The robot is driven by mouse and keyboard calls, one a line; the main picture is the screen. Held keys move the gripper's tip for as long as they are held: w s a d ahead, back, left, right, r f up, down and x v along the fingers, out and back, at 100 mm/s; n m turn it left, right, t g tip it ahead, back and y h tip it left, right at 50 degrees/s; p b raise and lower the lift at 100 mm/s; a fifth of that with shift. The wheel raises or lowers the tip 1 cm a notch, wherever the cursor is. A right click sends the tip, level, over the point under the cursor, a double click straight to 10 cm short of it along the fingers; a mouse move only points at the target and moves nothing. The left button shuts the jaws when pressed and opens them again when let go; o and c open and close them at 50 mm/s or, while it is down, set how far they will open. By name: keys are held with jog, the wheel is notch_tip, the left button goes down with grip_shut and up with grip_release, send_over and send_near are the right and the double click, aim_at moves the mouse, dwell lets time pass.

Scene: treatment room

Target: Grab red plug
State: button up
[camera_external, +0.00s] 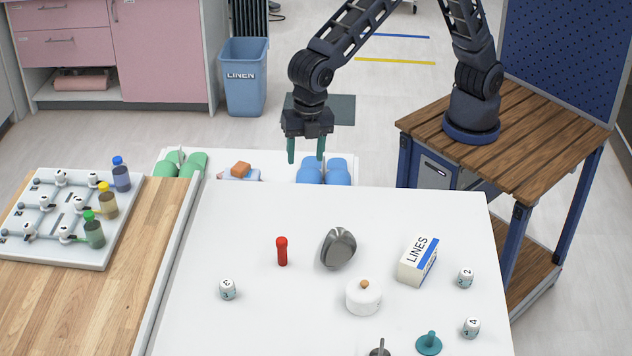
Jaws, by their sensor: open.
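The red plug (282,251) is a small red cylinder with a slightly wider top. It stands upright on the white table (210,325), left of a grey metal object. My gripper (306,158) points down with its two green fingers apart and nothing between them. It hangs near the far edge of the table, beyond the plug and slightly to its right, well apart from it.
The grey metal object (339,247) is close right of the plug. A valve board (70,215) with bottles lies left.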

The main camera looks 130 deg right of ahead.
aim_at(282, 249)
jog(key=w+f+n, duration=0.1)
jog(key=w+f, duration=0.2)
jog(key=f, duration=0.1)
jog(key=w+a+f+n, duration=0.1)
jog(key=w+f, duration=0.2)
jog(key=f, duration=0.2)
jog(key=w+f+n+g, duration=0.1)
jog(key=w+f, duration=0.2)
jog(key=f, duration=0.2)
jog(key=shift+w+a, duration=0.15)
jog(key=shift+w, duration=0.1)
jog(key=shift+a+f, duration=0.2)
jog(key=shift+f, duration=5.1)
jog(key=shift+s, duration=0.1)
jog(key=c, duration=1.1)
